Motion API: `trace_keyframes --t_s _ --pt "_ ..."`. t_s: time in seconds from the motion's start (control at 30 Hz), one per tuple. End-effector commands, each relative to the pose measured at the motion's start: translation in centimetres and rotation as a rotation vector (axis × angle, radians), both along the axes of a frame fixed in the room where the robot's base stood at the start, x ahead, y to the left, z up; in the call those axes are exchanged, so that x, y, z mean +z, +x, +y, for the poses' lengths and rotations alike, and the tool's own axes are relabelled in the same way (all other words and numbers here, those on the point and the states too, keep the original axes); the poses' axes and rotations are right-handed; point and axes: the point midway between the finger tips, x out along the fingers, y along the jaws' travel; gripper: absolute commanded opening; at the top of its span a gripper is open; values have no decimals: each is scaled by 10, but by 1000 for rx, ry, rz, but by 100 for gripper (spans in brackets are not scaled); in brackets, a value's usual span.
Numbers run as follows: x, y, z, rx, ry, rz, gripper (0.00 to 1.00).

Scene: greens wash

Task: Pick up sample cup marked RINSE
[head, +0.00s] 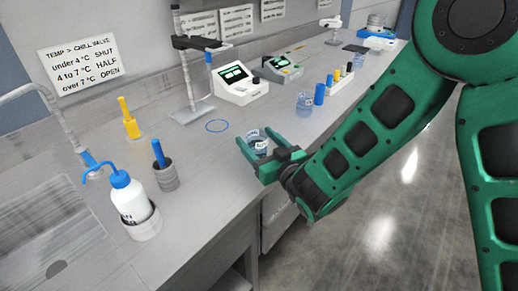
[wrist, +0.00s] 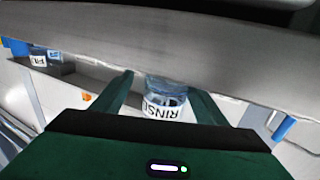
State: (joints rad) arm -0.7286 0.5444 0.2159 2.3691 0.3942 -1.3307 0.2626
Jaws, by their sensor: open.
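The sample cup marked RINSE (wrist: 165,105) is clear with a white label, and its lettering shows in the wrist view. In the head view the cup (head: 259,146) stands near the counter's front edge, partly hidden by my gripper. My gripper (head: 254,136) is open, with one green finger on each side of the cup. In the wrist view the cup sits between the fingers of my gripper (wrist: 161,84), with gaps visible beside it. I cannot tell whether either finger touches it.
Another clear labelled cup (head: 304,103) stands farther along the counter, near a blue cylinder (head: 320,94) and a rack (head: 341,83). A wash bottle (head: 129,196) and a stand (head: 197,108) are to the left.

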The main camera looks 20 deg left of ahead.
Motion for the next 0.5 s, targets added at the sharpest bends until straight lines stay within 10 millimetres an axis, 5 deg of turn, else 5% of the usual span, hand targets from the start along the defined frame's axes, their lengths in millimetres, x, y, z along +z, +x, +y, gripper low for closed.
trace_keyframes --t_s 0.5 --pt "1 17 22 -1 2 -3 66"
